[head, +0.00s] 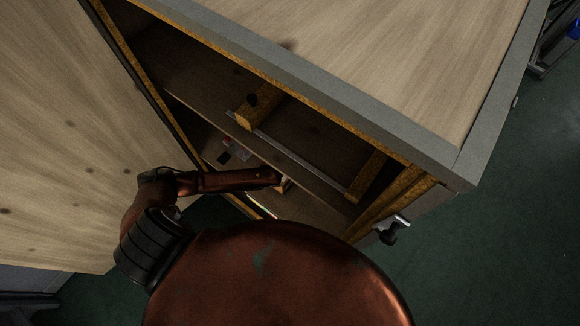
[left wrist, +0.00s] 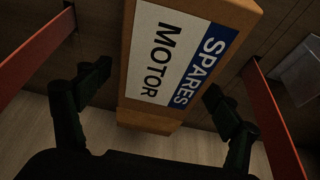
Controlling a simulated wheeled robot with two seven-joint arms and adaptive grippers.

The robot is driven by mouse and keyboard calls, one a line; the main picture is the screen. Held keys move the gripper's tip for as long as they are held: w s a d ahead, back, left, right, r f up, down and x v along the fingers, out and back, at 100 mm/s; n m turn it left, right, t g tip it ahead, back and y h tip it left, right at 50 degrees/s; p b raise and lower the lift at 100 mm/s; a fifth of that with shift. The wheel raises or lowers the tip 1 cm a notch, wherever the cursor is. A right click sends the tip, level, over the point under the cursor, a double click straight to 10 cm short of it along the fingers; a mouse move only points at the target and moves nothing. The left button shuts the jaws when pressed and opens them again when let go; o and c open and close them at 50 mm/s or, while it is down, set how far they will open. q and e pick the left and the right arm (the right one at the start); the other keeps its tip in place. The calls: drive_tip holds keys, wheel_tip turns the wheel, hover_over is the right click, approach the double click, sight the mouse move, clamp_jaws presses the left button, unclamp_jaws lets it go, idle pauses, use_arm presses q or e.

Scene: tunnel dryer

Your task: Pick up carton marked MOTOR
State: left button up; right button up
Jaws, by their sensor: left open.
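The brown carton (left wrist: 192,8) fills the upper middle of the left wrist view. Its white and blue label (left wrist: 178,55) reads SPARES and MOTOR. My left gripper (left wrist: 155,88) is open, with one dark finger on each side of the carton's near end. I cannot tell whether either finger touches it. In the head view my left arm reaches into the open wooden cabinet (head: 405,150), and its far end hides most of what lies there, so the carton cannot be made out clearly. My right gripper is not in view.
A large wooden door panel (head: 70,130) stands open at the left. A shelf with a metal front rail (head: 300,160) lies above the arm. Red bars (left wrist: 283,125) run along both sides of the wrist view. A grey block (left wrist: 298,70) is at its right.

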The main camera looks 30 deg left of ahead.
use_arm(q)
drive_tip(key=b+x, duration=0.2)
drive_tip(key=x, duration=0.3)
drive_tip(key=shift+w+f, duration=0.1)
drive_tip(key=shift+w, duration=0.1)
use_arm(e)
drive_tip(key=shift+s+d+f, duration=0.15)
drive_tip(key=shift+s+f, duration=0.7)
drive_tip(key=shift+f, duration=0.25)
use_arm(q)
drive_tip(key=c, duration=2.1)
drive_tip(key=shift+w+r, duration=0.15)
drive_tip(key=shift+r, duration=0.1)
drive_tip(key=shift+c, duration=0.4)
